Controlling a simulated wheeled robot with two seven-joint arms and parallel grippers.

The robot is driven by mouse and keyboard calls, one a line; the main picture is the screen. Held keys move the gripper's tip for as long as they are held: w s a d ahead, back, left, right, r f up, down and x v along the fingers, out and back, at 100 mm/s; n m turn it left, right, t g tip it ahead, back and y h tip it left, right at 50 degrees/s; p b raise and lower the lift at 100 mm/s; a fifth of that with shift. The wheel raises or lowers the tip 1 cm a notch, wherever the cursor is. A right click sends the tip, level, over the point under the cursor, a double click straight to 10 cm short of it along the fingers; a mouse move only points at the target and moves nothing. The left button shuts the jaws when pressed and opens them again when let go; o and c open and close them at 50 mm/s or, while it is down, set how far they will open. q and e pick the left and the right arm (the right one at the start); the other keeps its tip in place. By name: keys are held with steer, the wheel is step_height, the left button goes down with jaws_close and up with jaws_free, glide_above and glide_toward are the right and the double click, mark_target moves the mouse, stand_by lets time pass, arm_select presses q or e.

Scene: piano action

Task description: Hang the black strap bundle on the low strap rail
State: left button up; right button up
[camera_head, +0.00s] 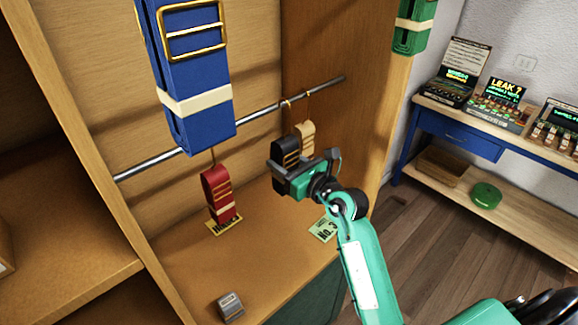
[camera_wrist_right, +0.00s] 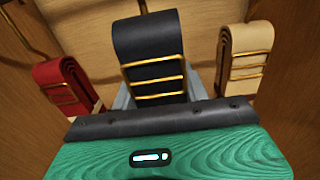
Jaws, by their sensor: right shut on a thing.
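The black strap bundle (camera_head: 285,152) has gold bands and is upright inside the wooden cabinet. It also shows in the right wrist view (camera_wrist_right: 150,50). My right gripper (camera_head: 290,174) is shut on its lower part. The low strap rail (camera_head: 245,122) is a grey metal rod crossing the cabinet above the bundle. A gold hook (camera_head: 286,103) shows at the rail above the black bundle; I cannot tell whether it bears any weight. The red strap bundle (camera_head: 219,193) hangs left of it, and the tan strap bundle (camera_head: 306,137) hangs close on its right. My left gripper is out of view.
A large blue strap bundle (camera_head: 190,85) hangs in front of the rail at upper left. A green bundle (camera_head: 413,25) is at the cabinet's right edge. A small grey block (camera_head: 230,307) and label cards (camera_head: 324,229) lie on the cabinet floor. A side bench (camera_head: 490,130) stands at right.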

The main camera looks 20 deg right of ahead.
steer(key=shift+x, duration=1.05)
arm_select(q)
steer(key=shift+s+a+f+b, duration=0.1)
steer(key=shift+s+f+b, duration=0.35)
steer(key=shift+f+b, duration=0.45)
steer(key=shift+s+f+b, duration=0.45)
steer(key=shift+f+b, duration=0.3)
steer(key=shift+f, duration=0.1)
arm_select(e)
steer(key=shift+w+a+f, duration=0.3)
steer(key=shift+w+f, duration=0.45)
steer(key=shift+w, duration=0.05)
steer(key=shift+w+a+f, duration=0.3)
steer(key=shift+w+f, duration=0.4)
steer(key=shift+w, duration=0.05)
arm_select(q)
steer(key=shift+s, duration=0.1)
arm_select(e)
steer(key=o, duration=1.2)
